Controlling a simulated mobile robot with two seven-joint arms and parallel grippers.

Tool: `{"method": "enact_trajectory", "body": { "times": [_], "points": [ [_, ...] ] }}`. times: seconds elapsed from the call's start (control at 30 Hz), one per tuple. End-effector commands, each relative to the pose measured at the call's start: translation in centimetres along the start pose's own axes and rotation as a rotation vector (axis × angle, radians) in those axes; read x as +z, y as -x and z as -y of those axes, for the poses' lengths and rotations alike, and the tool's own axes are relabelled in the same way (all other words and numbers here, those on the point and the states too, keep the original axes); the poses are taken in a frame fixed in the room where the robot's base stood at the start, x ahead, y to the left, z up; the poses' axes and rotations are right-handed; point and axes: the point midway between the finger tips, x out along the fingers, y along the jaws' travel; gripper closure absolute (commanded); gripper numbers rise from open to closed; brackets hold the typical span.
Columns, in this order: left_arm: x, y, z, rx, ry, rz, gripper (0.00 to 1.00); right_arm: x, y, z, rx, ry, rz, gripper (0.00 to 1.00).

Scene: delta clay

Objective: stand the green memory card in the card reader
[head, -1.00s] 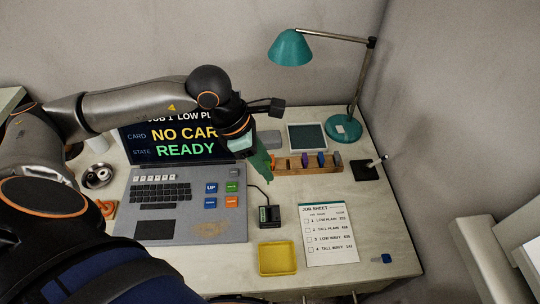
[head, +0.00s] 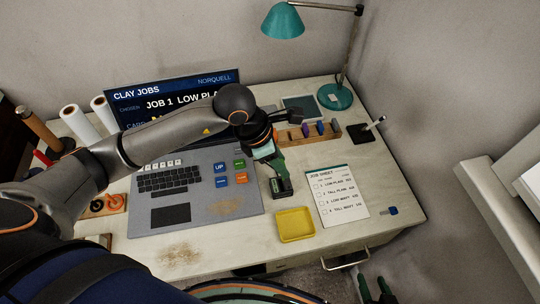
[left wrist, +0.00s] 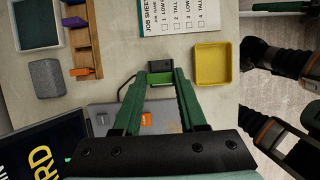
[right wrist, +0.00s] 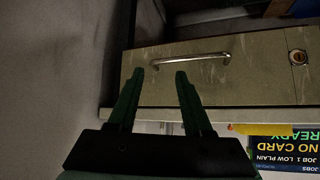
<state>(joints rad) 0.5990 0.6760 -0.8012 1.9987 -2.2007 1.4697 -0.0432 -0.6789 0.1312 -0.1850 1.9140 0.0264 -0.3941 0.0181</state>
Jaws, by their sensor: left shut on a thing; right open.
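My left gripper (head: 280,172) is shut on the green memory card (left wrist: 159,79); in the left wrist view the card shows as a bright green strip between the fingertips. The card reader (head: 281,188) is a small dark block on the desk, right of the laptop. It also shows in the left wrist view (left wrist: 160,66), just beyond the fingertips. The gripper is directly over or at the reader; I cannot tell whether the card touches it or enters its slot. My right gripper (head: 376,290) is open and empty in front of the desk, before a drawer (right wrist: 235,80).
The laptop (head: 195,200) is left of the reader. A yellow tray (head: 296,225) and the job sheet (head: 338,195) lie close by on the right. The wooden rack (head: 294,137) with several cards stands behind. A blue card (head: 392,211) lies at the right edge.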

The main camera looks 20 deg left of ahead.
Motion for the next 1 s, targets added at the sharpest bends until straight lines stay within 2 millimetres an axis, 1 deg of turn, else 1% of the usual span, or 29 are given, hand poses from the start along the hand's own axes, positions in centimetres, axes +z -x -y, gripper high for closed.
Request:
{"method": "enact_trajectory", "body": {
  "times": [0.17,0.47,0.6,0.8,1.0],
  "points": [
    [-0.4,-0.9,0.0,-0.002,0.001,-0.002,1.0,0.4,-0.4,-0.1,0.0,0.0,0.0,0.5],
    [-1.4,-3.2,0.0,0.0,0.001,-0.001,1.0,1.7,-1.4,-0.1,0.0,0.0,0.006,0.5],
    [-1.7,-4.1,0.0,0.001,0.0,0.0,1.0,2.3,-2.1,0.3,-0.01,0.0,0.018,0.5],
    [-1.8,-4.2,0.0,0.0,0.0,0.0,1.0,1.1,-2.2,1.0,-0.026,0.003,-0.002,0.5],
    [-1.8,-4.1,0.0,0.0,0.0,0.0,1.0,0.7,-2.3,1.0,-0.027,0.005,-0.008,0.5]
  ]
}}
